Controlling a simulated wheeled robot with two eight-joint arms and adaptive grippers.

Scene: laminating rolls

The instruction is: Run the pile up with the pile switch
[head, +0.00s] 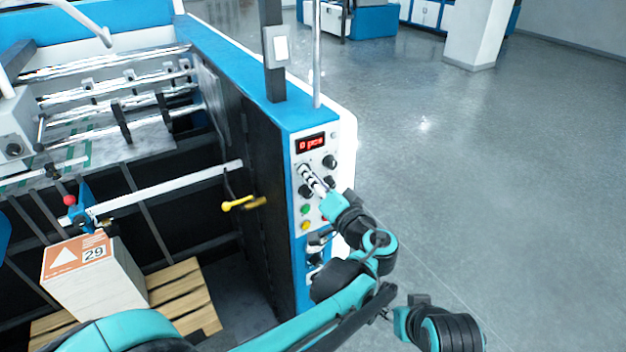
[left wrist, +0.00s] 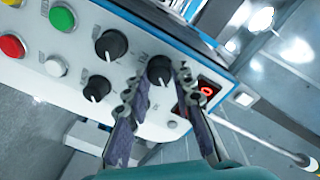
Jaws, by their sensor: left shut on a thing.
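The control panel (head: 314,205) is on the blue and white machine end. It carries black knobs, coloured buttons and a red display (head: 311,143) reading "0 pcs". My left gripper (head: 304,170) reaches the upper left of the panel. In the left wrist view its two fingers (left wrist: 156,80) are shut on a black knob (left wrist: 160,70) beside the display (left wrist: 207,90). The labels are too small to read, so I cannot tell whether this is the pile switch. The pile (head: 96,280), a white block marked 29, stands on a wooden pallet (head: 190,296).
Other black knobs (left wrist: 110,45) and a green button (left wrist: 62,18) are close to my left fingers. A yellow handle (head: 240,203) sticks out left of the panel. A thin metal pole (head: 317,60) rises above it. The floor to the right is clear.

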